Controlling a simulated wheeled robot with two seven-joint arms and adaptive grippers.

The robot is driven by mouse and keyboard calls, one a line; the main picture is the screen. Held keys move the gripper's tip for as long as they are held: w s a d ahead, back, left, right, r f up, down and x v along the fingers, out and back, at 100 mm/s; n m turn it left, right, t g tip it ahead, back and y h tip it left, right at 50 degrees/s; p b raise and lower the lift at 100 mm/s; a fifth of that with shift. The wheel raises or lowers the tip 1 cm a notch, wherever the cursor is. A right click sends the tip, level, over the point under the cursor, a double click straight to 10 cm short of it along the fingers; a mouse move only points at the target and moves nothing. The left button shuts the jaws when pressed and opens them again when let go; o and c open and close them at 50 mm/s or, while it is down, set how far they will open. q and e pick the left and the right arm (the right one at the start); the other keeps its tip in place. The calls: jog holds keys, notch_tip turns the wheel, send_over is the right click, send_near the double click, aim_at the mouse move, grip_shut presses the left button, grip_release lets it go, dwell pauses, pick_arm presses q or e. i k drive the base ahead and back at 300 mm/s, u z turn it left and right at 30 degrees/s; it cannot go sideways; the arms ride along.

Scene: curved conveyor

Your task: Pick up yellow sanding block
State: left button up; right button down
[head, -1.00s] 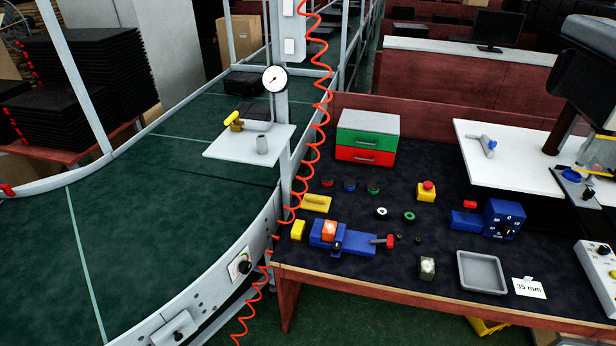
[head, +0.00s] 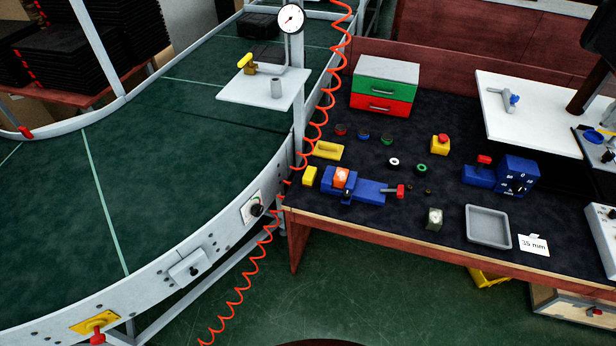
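Two yellow pieces lie at the left end of the dark workbench mat in the head view. One is a flat yellow block with a raised grip (head: 328,150), near the bench's left edge. The other is a smaller plain yellow block (head: 309,176), just in front of it and left of a blue vise (head: 352,186) holding an orange piece (head: 341,177). I cannot tell for sure which is the sanding block. Both lie apart from each other and uncovered. Neither of my grippers is in view.
A curved green conveyor (head: 190,210) runs along the left, with a coiled red hose (head: 322,115) hanging between it and the bench. A drawer box (head: 385,85), a grey tray (head: 488,227) and small parts stand on the bench. Floor in front is clear.

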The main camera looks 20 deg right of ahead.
aim_at(310, 175)
jog(key=z, duration=1.5)
jog(key=i, duration=1.35)
jog(key=u, duration=1.7)
